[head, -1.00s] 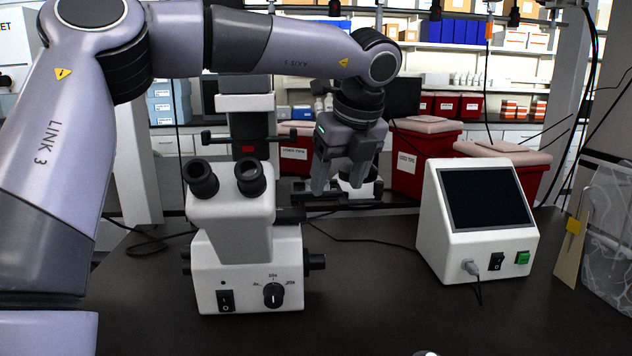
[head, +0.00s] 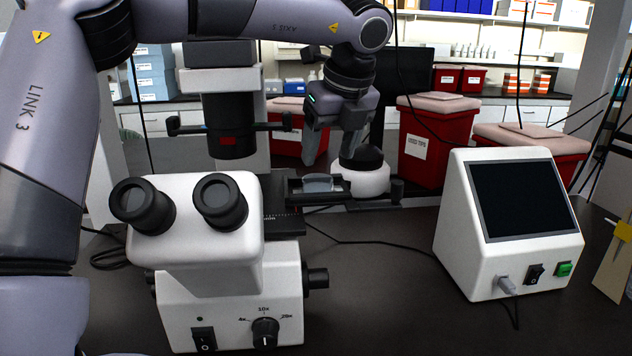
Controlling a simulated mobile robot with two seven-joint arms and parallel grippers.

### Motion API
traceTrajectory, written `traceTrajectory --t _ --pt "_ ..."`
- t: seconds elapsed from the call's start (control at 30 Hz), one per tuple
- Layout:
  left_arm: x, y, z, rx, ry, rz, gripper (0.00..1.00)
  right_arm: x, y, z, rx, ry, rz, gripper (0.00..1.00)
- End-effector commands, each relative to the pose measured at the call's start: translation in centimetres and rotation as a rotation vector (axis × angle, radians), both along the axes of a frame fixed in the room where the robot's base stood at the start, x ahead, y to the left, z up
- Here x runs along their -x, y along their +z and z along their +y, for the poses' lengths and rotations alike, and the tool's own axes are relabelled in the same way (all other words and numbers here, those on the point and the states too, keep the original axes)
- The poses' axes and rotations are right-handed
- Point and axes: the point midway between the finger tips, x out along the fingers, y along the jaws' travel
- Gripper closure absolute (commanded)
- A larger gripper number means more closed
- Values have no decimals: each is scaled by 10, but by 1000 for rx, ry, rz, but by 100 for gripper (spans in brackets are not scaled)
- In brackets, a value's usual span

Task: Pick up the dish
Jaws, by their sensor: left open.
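A small clear dish (head: 318,183) sits in a dark holder on the stage (head: 284,220) of the white microscope (head: 205,225), to the right of its eyepieces. My left gripper (head: 328,158) comes down from above and points at the stage. Its fingers are apart and empty, just above and around the dish's far side. I cannot tell whether a finger touches the dish. My right gripper is not in view.
A white box with a dark screen (head: 512,200) stands on the dark table at the right. Red bins with pale lids (head: 432,140) stand behind. A black cable crosses the table between the microscope and the screen box. The front middle of the table is clear.

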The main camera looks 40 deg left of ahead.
Motion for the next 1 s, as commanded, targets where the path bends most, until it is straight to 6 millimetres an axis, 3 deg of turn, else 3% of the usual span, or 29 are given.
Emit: traceTrajectory --t 0.53,0.83,0.87,0.93,0.97,1.0 --pt "-8 -54 32 0 0 3 35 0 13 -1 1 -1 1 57" --pt "-9 -60 34 1 0 1 35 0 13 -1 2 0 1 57" --pt "-9 -60 34 1 0 1 41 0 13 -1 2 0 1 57" --pt "-9 -60 34 1 0 1 64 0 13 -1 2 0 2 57" --pt "-9 -60 34 1 -1 2 70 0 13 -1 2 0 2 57" --pt "-9 -60 34 1 -1 2 71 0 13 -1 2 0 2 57"
